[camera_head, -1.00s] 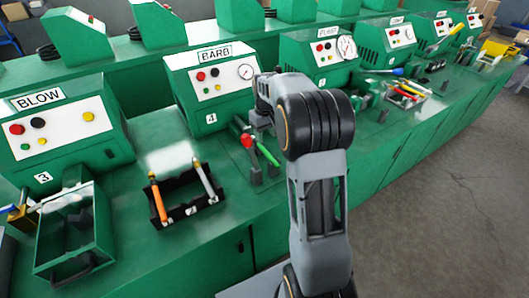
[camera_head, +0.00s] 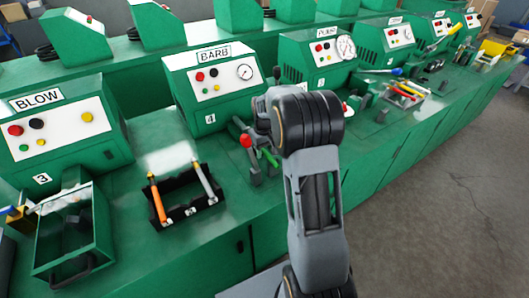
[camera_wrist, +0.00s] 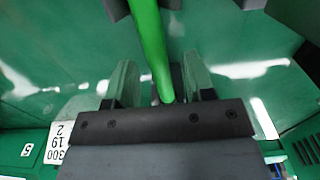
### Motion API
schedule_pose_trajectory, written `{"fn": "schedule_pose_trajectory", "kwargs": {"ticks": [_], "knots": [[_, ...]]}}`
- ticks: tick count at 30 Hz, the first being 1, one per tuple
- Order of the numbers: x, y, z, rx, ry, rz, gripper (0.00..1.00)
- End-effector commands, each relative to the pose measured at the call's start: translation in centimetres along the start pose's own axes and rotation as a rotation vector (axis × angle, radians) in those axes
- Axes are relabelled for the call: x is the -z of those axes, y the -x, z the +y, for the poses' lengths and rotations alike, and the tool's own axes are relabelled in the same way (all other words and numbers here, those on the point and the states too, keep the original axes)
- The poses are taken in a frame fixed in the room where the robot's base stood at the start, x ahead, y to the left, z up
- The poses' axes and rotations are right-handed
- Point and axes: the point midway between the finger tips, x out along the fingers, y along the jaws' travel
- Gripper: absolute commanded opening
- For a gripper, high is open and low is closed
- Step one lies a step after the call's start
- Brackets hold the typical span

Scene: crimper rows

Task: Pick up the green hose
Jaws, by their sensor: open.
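The green hose (camera_wrist: 152,45) runs down the middle of the wrist view, between the two fingers of my gripper (camera_wrist: 158,75). The fingers stand apart on either side of it with visible gaps. In the head view the green hose (camera_head: 269,158) is a short piece above dark grey holders (camera_head: 256,177), in front of the machine labelled BARB (camera_head: 215,85). Its upper part is hidden behind my wrist, which also hides most of my gripper there.
A red-knobbed lever (camera_head: 246,141) stands close to the left of the hose. A black tray (camera_head: 184,212) with orange and grey-handled tools lies further left. An open green bin (camera_head: 75,262) is at far left. Bench between them is clear.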

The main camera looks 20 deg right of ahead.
Motion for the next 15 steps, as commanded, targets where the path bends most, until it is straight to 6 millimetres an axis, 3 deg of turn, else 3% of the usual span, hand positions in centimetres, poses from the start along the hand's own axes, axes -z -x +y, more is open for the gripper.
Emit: {"fn": "schedule_pose_trajectory", "kwargs": {"ticks": [2,15], "knots": [[0.00,0.01,0.00,0.000,0.000,0.000,0.43],[0.00,0.03,0.01,0.000,0.000,0.000,0.01]]}}
